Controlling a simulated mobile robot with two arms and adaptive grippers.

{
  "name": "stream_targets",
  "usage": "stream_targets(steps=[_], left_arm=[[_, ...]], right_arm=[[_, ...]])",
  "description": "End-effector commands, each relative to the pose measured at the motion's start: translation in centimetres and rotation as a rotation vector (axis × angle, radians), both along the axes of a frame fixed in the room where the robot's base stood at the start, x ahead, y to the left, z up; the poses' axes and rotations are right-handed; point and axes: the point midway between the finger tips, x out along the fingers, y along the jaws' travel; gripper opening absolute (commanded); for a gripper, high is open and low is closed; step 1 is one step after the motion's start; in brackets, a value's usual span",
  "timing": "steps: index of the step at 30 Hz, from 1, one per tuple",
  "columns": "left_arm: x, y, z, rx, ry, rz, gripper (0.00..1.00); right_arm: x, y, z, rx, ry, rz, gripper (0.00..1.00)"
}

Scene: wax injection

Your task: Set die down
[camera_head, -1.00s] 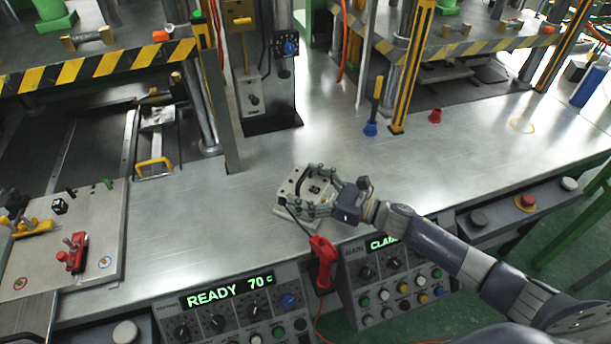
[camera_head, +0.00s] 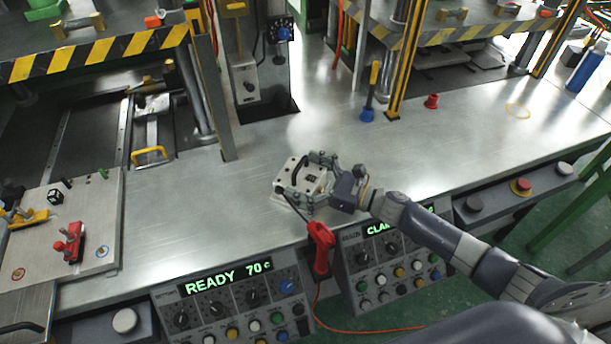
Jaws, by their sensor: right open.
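The die (camera_head: 291,170) is a pale metal block with holes and a dark handle on top. It rests on the steel bench top near the front edge, in the middle of the picture. My right gripper (camera_head: 312,182) is open at the die's right side, its fingers spread around that side and over part of the top. The fingers hide the die's right part, and I cannot tell whether they touch it. My left gripper is not in view.
A red-handled tool (camera_head: 320,250) hangs at the bench's front edge, just below the die. Control panels (camera_head: 235,300) line the front. A fixture plate (camera_head: 105,205) with red and yellow clamps lies at left. Presses stand behind.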

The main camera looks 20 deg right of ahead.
Motion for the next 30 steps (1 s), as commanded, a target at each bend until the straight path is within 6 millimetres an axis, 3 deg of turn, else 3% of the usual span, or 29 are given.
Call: stream_targets(steps=[5, 18, 30], left_arm=[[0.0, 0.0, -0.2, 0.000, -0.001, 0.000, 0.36], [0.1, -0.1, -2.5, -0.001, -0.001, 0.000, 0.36], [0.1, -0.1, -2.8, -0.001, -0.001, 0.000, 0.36]], right_arm=[[-0.8, -0.9, -0.1, -0.001, 0.001, -0.002, 1.00], [-6.6, -7.1, -0.2, -0.002, 0.003, -0.001, 1.00], [-8.2, -8.8, 0.2, 0.001, -0.001, 0.001, 1.00]])
